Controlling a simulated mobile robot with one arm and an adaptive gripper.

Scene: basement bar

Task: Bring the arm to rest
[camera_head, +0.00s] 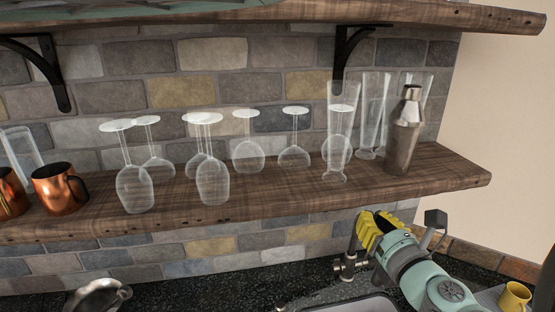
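My gripper (372,234), with yellow ribbed parts, is at the lower right, at the end of my teal and grey arm. It is in front of the brick wall, below the right part of the wooden shelf (270,199). It overlaps a metal tap fitting (348,266) in the picture, and I cannot tell whether they touch. The fingertips are not clear, so I cannot tell whether it is open or shut. I see no held object.
Upside-down stemmed glasses (213,180), tall clear glasses (372,120), a metal shaker (404,135) and copper mugs (60,188) stand on the shelf. Below are a dark counter (220,290), a sink rim (355,304) and a yellow mug (514,297). Another shelf (400,14) is above.

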